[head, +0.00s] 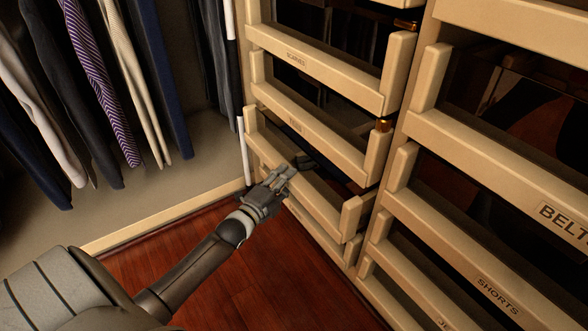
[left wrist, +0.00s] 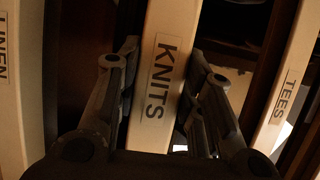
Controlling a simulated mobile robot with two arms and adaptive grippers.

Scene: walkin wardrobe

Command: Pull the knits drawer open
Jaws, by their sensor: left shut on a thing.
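The knits drawer (head: 318,204) is a low, pale wooden drawer front in the middle column of the wardrobe. In the left wrist view its front (left wrist: 172,22) runs upright through the middle, with the label KNITS readable. My left gripper (head: 287,177) is shut on the top rail of this front, with one finger on each side of it. In the head view the gripper hides part of the front and its label. How far the drawer stands out is hard to tell. My right gripper is in neither view.
The tees drawer (left wrist: 287,95) and the linen drawer (left wrist: 12,110) flank the knits drawer. A scarves drawer (head: 315,66) is higher up. Shorts (head: 445,250) and belt drawers stand at right. Clothes (head: 100,80) hang at left. The red wooden floor (head: 270,270) in front is clear.

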